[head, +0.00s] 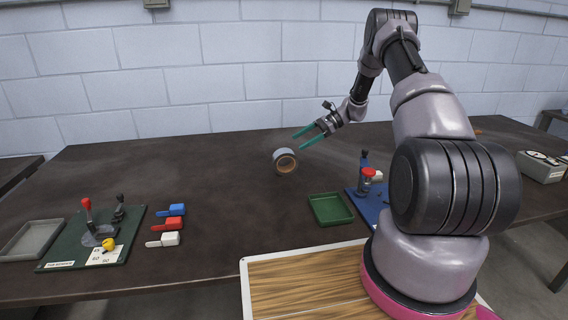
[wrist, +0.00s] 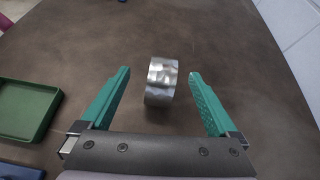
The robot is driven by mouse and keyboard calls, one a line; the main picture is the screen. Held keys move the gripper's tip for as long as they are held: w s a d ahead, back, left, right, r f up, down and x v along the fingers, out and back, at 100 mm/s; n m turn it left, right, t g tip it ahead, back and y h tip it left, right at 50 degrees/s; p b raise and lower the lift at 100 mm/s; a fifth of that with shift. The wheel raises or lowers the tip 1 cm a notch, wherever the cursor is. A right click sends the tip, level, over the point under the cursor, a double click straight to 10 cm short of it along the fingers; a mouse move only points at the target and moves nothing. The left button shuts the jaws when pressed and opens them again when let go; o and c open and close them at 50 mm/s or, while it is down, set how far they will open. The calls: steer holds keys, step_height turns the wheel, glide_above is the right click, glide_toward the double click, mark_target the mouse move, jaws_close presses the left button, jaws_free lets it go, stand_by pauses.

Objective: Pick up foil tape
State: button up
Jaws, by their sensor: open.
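The foil tape (head: 285,160) is a silver roll with a brown core, standing on its edge on the dark table. In the wrist view the foil tape (wrist: 161,82) shows its shiny, crinkled outer face between and just beyond the fingers. My gripper (head: 304,138) has two teal fingers, spread apart and empty, up and to the right of the roll in the head view. In the wrist view my gripper (wrist: 159,75) has one finger on each side of the roll, with gaps on both sides. I see no contact.
A green tray (head: 331,209) lies near the front edge, beside a blue board (head: 375,207) with a red-knobbed tool. At left are a green board (head: 70,250) with a clamp, a grey tray (head: 32,240) and several coloured-handled items (head: 170,224). The table around the roll is clear.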

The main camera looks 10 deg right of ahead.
steer(key=m+y, duration=0.1)
glide_toward(278, 162)
steer(key=shift+w+d+f, duration=0.25)
steer(key=shift+w+f, duration=0.1)
steer(key=shift+w, duration=0.2)
steer(key=shift+w+d+f, duration=0.25)
steer(key=shift+w+f, duration=0.05)
steer(key=shift+w, duration=0.2)
steer(key=x, duration=0.4)
steer(key=shift+a+f, duration=0.15)
steer(key=shift+a, duration=0.1)
steer(key=shift+x, duration=3.1)
steer(key=shift+w, duration=0.2)
jaws_close()
